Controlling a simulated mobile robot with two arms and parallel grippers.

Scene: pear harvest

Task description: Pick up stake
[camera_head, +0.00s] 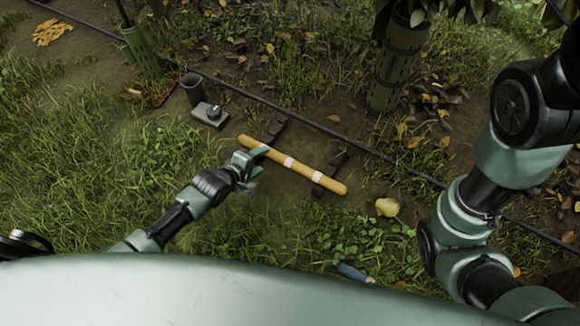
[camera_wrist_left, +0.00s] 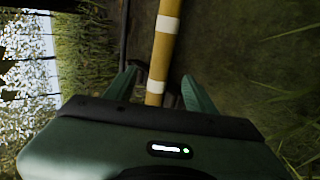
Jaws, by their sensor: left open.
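The stake (camera_head: 310,173) is a yellow-tan wooden rod with white bands. In the head view it lies slanted across dark supports (camera_head: 325,178) just above the ground. My left gripper (camera_head: 256,163) is open at the stake's left part, close to it. In the left wrist view the stake (camera_wrist_left: 162,50) runs down between the two open green fingers (camera_wrist_left: 157,92), with a gap on each side. Whether the fingers touch it cannot be told. My right arm shows at the right of the head view, but its gripper is out of view.
A grey block with a knob (camera_head: 209,116) and a dark cup (camera_head: 192,88) stand left of the stake. A black hose (camera_head: 330,128) runs behind it. A yellowish pear (camera_head: 387,207) lies to its right. Mesh-guarded trunks (camera_head: 397,65) stand behind.

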